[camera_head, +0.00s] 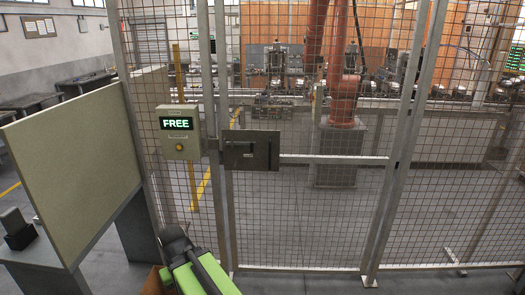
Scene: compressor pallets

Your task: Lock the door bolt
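The door bolt (240,147) is on a dark grey plate (252,162) fixed to the mesh door, left of the picture's middle. Black parts show on the plate, but they are too small to tell whether the bolt is slid across. The mesh door (310,215) stands in line with the fence and looks closed. My green and dark arm shows at the bottom, left of the middle. Its dark end, my gripper (173,238), is below and left of the bolt plate, apart from it. Its fingers cannot be made out.
A control box (181,146) with a lit "FREE" display (177,123) and a yellow button stands left of the plate. A beige panel (75,155) stands at the left. Behind the mesh are an orange robot (345,95) and a row of compressors. Grey floor lies before the door.

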